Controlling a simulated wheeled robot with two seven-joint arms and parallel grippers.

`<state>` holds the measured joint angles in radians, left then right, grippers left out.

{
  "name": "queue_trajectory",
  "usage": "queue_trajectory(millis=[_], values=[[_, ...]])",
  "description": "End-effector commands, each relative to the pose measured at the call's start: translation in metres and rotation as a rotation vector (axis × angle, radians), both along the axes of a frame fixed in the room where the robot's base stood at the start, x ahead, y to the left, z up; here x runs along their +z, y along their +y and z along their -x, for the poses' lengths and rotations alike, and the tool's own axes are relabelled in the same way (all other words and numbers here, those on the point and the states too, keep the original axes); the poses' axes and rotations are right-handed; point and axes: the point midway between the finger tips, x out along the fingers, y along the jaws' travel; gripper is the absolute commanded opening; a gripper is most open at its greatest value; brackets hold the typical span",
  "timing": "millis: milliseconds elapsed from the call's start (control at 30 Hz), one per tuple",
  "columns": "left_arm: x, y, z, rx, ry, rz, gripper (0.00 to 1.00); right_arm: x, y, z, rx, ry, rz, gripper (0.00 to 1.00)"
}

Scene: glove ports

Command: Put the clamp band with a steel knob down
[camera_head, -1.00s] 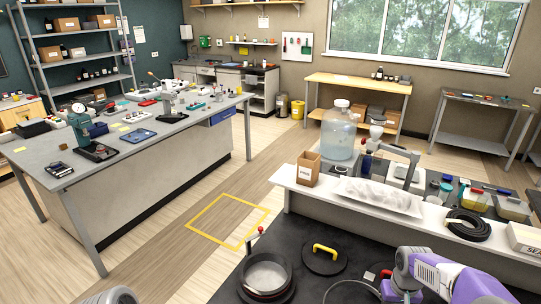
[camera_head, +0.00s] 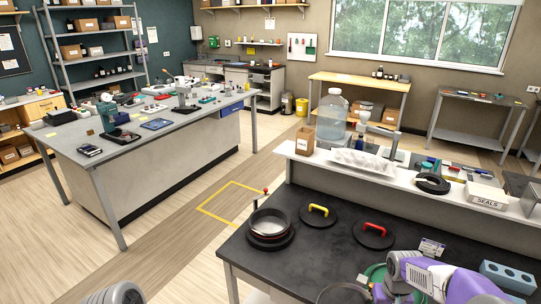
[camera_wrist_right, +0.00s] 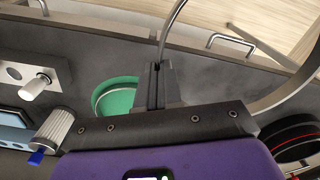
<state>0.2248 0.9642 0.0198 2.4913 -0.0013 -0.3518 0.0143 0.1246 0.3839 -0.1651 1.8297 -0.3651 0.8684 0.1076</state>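The clamp band is a thin steel ring (camera_head: 342,292) at the bottom edge of the head view, partly cut off. My right gripper (camera_head: 384,290) is at its right side. In the right wrist view my right gripper (camera_wrist_right: 157,86) is closed on the band (camera_wrist_right: 170,28), which curves up out of the picture; a wide grey arc shows at the right. I cannot make out the steel knob clearly. The band is over the black bench top (camera_head: 322,262); I cannot tell whether it touches it. My left gripper is not in view.
A port with a dark red ring (camera_head: 270,228) and a red-knobbed clamp stands at the bench's left. Lids with yellow (camera_head: 318,212) and red (camera_head: 374,232) handles lie behind. A green round part (camera_wrist_right: 115,96) is near the gripper. A blue block (camera_head: 508,276) is at right.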

Motion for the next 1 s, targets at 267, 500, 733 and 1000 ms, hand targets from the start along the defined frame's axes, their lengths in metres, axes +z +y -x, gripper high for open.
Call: queue_trajectory(millis=[267,500,733,1000], values=[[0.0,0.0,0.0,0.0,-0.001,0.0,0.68,-0.025,0.069,0.006,0.075,0.003,0.002,0.0],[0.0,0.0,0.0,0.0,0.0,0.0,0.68,-0.046,0.127,0.022,0.136,0.002,0.001,0.0],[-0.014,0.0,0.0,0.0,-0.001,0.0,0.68,-0.067,0.146,0.031,0.154,-0.002,-0.001,0.0],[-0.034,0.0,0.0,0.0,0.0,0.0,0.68,-0.086,0.146,0.03,0.154,-0.001,-0.001,0.0]])
